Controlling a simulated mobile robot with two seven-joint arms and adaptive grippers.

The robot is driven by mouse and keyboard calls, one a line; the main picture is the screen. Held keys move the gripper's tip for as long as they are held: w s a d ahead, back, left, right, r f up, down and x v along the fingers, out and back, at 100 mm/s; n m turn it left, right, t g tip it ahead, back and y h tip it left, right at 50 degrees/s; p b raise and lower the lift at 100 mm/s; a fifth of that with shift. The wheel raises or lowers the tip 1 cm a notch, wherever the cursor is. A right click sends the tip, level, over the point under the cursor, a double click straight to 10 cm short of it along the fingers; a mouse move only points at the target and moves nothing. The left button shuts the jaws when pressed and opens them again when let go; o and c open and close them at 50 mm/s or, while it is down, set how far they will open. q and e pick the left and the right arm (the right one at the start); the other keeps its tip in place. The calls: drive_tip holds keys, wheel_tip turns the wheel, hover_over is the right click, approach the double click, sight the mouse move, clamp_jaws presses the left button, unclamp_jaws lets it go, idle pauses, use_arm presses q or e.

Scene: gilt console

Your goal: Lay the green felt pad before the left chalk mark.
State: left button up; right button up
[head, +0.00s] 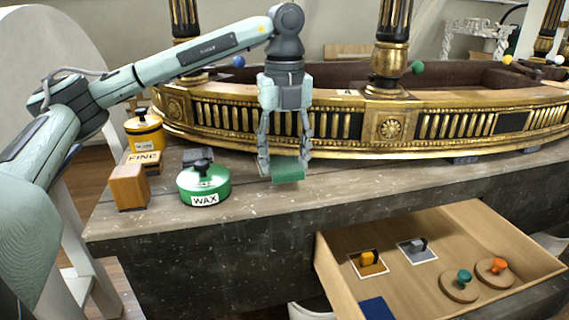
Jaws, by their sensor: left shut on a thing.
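The green felt pad (288,170) is a small green block between the fingertips of my left gripper (285,158). The gripper points straight down over the bench top, shut on the pad. The pad is in front of the gilt console's (340,128) curved, fluted front, left of its rosette block. I cannot tell whether the pad touches the bench top. I cannot clearly make out a chalk mark; a small pale spot shows on the console's upper edge left of the middle column. My right gripper is not in view.
Left of the pad stand a green WAX tin (203,183), a wooden block (129,187), a FINE-labelled block (144,158) and a yellow tin (145,133). An open drawer (440,222) juts out at lower right, holding several knobbed pieces. The bench (380,175) right of the pad is clear.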

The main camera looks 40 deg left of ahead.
use_arm(q)
drive_tip(key=shift+f, duration=0.85)
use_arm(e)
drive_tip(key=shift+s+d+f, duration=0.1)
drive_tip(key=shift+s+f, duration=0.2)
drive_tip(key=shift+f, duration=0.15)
use_arm(q)
drive_tip(key=shift+f, duration=0.1)
